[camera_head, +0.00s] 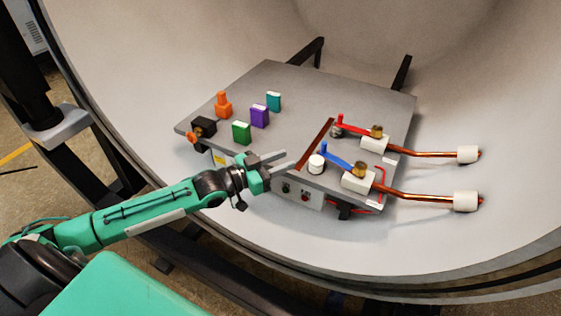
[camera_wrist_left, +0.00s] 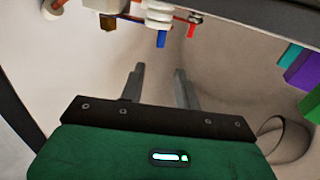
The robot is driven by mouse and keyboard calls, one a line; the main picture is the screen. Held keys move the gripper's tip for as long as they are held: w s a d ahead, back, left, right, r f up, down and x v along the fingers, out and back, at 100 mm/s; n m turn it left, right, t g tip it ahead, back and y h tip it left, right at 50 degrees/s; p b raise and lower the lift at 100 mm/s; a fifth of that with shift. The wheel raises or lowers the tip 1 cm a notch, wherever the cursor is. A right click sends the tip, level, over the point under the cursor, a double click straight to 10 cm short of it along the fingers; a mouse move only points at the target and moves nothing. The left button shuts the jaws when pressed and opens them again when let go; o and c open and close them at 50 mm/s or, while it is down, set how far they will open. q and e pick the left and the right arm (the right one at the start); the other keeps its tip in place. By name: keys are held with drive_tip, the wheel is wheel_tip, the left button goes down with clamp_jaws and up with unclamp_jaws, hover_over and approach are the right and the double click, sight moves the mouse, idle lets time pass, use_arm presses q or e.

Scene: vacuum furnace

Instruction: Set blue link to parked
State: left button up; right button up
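The blue link (camera_head: 339,159) is a short bar on the grey plate, running from a brass knob (camera_head: 359,169) on a white block toward upper left. Its other end, with a blue upright tab (camera_head: 323,148), lies near a white cylinder (camera_head: 316,164). In the left wrist view the blue tab (camera_wrist_left: 162,38) shows beyond the fingertips. My left gripper (camera_head: 289,160) is open and empty, left of the white cylinder and apart from the link. Its two fingers (camera_wrist_left: 159,72) are spread in the wrist view. My right gripper is not in view.
A red link (camera_head: 355,125) lies behind the blue one, and a brown bar (camera_head: 317,143) stands left of both. Green (camera_head: 241,133), purple (camera_head: 259,116) and teal (camera_head: 273,101) blocks and an orange piece (camera_head: 222,105) stand on the left of the plate. Copper rods (camera_head: 425,197) extend right.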

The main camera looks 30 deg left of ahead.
sight(322, 147)
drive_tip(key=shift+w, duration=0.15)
